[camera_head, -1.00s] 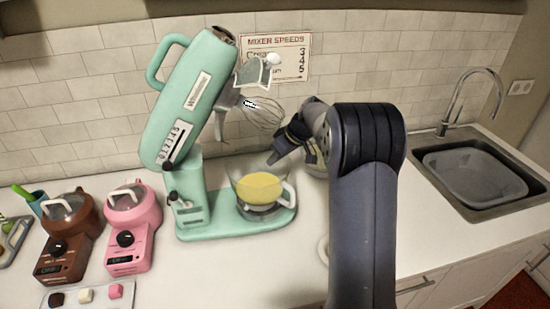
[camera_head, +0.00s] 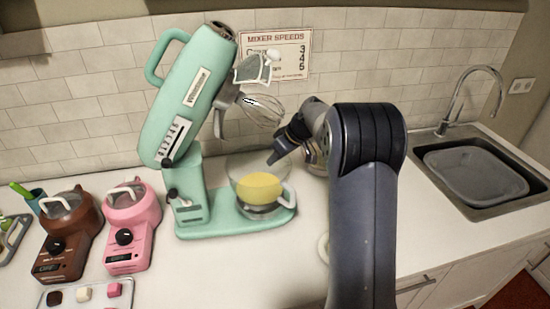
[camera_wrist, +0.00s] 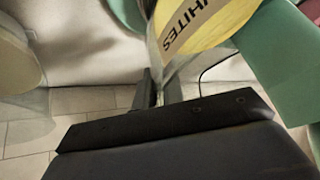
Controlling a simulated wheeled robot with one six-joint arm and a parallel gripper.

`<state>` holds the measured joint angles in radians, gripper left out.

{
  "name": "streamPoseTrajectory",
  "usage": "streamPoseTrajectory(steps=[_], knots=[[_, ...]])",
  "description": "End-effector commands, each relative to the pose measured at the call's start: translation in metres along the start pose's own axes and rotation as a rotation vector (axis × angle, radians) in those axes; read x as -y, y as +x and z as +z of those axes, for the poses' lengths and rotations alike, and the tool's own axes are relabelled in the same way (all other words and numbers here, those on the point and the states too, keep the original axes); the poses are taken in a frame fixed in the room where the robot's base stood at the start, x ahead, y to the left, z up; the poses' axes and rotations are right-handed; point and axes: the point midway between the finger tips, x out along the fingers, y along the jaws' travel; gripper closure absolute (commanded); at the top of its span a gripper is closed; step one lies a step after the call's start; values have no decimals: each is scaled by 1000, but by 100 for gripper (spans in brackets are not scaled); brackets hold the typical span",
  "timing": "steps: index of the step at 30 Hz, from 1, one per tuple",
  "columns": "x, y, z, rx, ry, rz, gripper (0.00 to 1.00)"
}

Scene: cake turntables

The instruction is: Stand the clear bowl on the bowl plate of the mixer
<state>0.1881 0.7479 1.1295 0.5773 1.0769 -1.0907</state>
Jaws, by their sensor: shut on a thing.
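The clear bowl (camera_head: 237,183) with yellow contents and a clear handle is over the bowl plate (camera_head: 262,213) at the foot of the green mixer (camera_head: 190,115). It looks nearly upright; I cannot tell whether its base touches the plate. My gripper (camera_head: 274,160) reaches in from the right at the bowl's upper rim, shut on it. In the wrist view my fingers (camera_wrist: 157,88) pinch the clear wall, beside a yellow area (camera_wrist: 205,20) lettered "WHITES". The mixer's head is tilted up, its whisk (camera_head: 262,108) above and clear of the bowl.
Brown (camera_head: 68,235) and pink (camera_head: 130,225) small machines stand left of the mixer, with a tray (camera_head: 70,297) of small cubes in front. A sink (camera_head: 480,175) lies right.

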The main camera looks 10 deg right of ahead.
Motion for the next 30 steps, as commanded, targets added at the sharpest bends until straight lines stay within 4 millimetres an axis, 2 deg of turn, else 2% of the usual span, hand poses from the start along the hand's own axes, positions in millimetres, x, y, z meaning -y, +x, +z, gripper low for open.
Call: streamPoseTrajectory(steps=[2, 3, 11, 20, 23, 30], knots=[[0, 0, 0, -2, 0, 1, 100], [0, 0, 0, -2, 0, 1, 88], [0, 0, 0, -1, 0, 0, 66], [0, -2, 1, 0, 0, 1, 65], [-1, -12, 1, -2, -1, 3, 65], [-1, -60, 1, -3, 0, 4, 65]])
